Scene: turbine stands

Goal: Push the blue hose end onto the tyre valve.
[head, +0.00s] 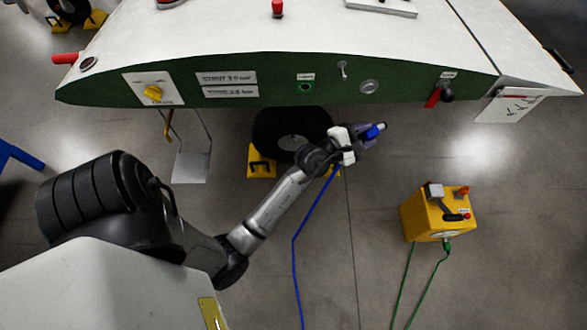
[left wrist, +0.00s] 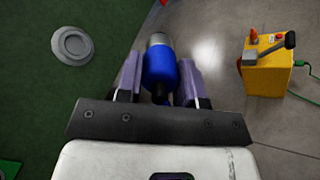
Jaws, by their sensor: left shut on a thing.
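My left gripper (head: 378,131) is shut on the blue hose end (head: 372,132), just right of the tyre and below the green panel edge. In the left wrist view the blue hose end (left wrist: 158,70) sits between the two purple-grey fingers, its silver tip pointing away from the wrist. The blue hose (head: 294,245) trails down from near the wrist to the floor. The dark tyre (head: 268,128) with its light hub stands under the white body, partly hidden by it and by my arm. I cannot make out the tyre valve. The hose end is apart from the tyre. My right gripper is not in view.
The white body with its green panel (head: 230,95) overhangs the tyre. Yellow chocks (head: 260,164) sit by the tyre. A grey plate (head: 191,167) hangs at left. A yellow box (head: 420,218) with green cables stands at right. The floor between is clear.

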